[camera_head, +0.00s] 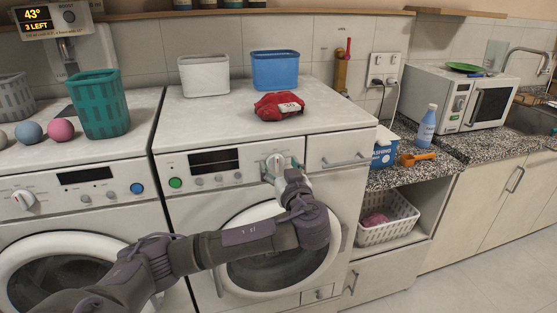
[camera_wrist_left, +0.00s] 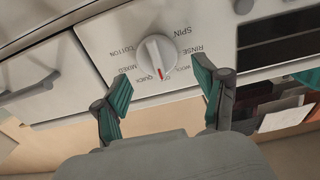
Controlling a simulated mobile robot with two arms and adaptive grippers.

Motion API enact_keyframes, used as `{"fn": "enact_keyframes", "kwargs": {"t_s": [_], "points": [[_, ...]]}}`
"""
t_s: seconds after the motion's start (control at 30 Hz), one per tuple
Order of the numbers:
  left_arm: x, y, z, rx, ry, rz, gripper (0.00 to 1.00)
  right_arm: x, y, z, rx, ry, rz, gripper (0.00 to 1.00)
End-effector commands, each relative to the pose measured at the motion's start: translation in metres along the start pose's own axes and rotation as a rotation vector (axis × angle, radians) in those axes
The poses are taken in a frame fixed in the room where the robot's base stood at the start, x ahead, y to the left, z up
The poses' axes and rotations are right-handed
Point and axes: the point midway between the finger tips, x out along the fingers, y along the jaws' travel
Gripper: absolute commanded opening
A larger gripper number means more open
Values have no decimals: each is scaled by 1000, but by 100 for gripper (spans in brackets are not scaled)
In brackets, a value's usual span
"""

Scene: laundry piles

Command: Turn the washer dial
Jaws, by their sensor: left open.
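The washer (camera_head: 240,200) in the middle has a round white dial (camera_head: 275,162) on its front panel. In the left wrist view the dial (camera_wrist_left: 158,56) has a raised grip and a red mark, which points toward the printed word QUICK. Other labels around it include MIXED, RINSE and SPIN. My left gripper (camera_head: 282,170) is in front of the dial. In the wrist view its green-padded fingers (camera_wrist_left: 164,88) are open, one on each side and a little short of the dial, with nothing between them. My right gripper is in neither view.
A second machine (camera_head: 75,185) stands to the left. On the washer top are a white bin (camera_head: 204,76), a blue bin (camera_head: 275,70) and a red cloth bundle (camera_head: 278,106). A drawer handle (camera_head: 345,161) sits right of the dial. A counter with a microwave (camera_head: 458,98) is farther right.

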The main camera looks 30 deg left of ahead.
Motion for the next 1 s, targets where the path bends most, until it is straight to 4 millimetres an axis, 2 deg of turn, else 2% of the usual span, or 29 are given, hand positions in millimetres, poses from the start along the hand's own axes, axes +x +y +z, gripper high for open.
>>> {"fn": "enact_keyframes", "kwargs": {"t_s": [0.2, 0.47, 0.83, 1.0], "points": [[15, 0, 0, 0, -1, 0, 72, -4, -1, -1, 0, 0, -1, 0], [16, 0, 1, 0, -1, 1, 72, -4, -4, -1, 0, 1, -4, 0], [16, 0, 1, 0, -1, 1, 12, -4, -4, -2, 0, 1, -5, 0], [15, 0, 2, 6, -2, 1, 12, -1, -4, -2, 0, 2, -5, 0]]}}
